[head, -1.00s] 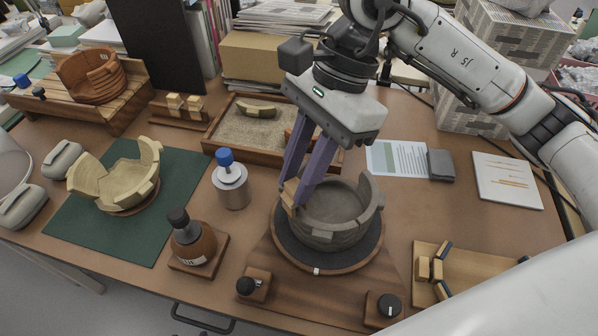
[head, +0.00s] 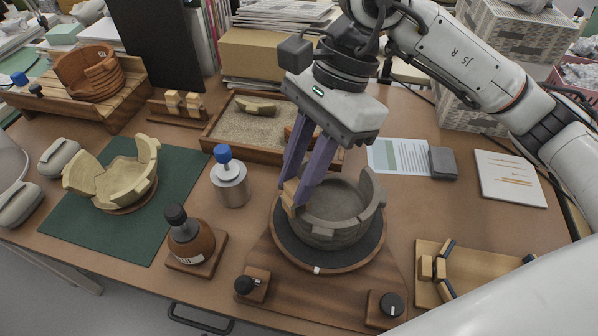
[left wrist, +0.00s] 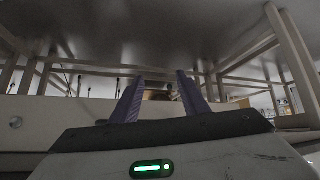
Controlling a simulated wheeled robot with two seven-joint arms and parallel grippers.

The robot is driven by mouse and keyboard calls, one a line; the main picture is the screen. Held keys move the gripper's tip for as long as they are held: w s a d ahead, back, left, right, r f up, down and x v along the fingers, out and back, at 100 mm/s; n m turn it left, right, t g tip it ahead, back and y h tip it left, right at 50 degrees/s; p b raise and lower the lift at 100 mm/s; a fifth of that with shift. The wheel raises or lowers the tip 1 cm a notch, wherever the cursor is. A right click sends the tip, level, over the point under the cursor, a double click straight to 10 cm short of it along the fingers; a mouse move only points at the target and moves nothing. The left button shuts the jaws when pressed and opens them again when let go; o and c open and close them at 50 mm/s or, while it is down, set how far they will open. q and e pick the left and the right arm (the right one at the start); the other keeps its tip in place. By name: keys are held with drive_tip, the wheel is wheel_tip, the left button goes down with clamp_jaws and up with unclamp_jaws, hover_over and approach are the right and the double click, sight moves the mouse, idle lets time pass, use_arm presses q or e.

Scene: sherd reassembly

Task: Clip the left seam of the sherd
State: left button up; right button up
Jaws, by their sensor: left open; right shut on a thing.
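A grey bowl (head: 330,222) with a broken, uneven rim stands on a round dark turntable (head: 288,246) on a wooden base. My right gripper (head: 296,188) points down at the bowl's left rim, its purple fingers shut on a small tan wooden clip (head: 289,196). The clip is at the left wall of the bowl; the fingers hide part of it and the seam there. My left gripper (left wrist: 158,98) shows only in the left wrist view, with its fingers apart and nothing between them.
Two black knobs stand at the turntable base's front. A brown bottle (head: 189,240) and a blue-capped metal jar (head: 230,182) stand left of it. A wooden rack (head: 428,292) with clips lies at the right. A sand tray (head: 222,147) is behind. A yellowish broken bowl (head: 115,184) sits on a green mat (head: 72,225).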

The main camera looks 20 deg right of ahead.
drive_tip(key=shift+f, duration=0.1)
drive_tip(key=shift+f+b, duration=0.3)
drive_tip(key=shift+b, duration=0.2)
drive_tip(key=shift+f, duration=0.2)
idle(0.7)
drive_tip(key=o, duration=0.8)
